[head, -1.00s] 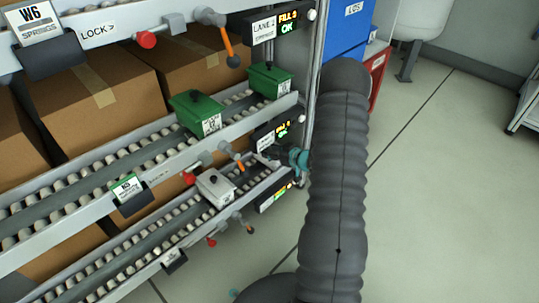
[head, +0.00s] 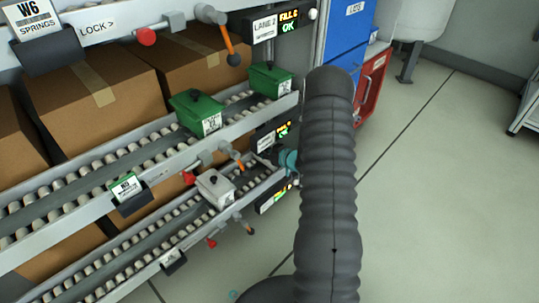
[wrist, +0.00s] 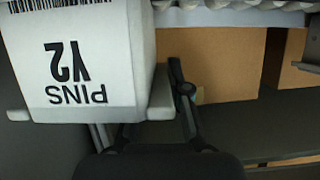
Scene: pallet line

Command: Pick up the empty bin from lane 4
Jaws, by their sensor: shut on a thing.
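In the head view my arm covers most of the gripper; only a teal part of my wrist shows at the lower lanes' end. A small grey bin (head: 215,188) sits on the lowest visible lane (head: 150,240); I cannot tell whether it is the held one.
Green bins (head: 197,113) and (head: 270,80) stand on the lane above. Lane displays (head: 272,137), red-knobbed and orange levers stick out at the rack's front. Blue and red crates (head: 371,85) stand behind my arm.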

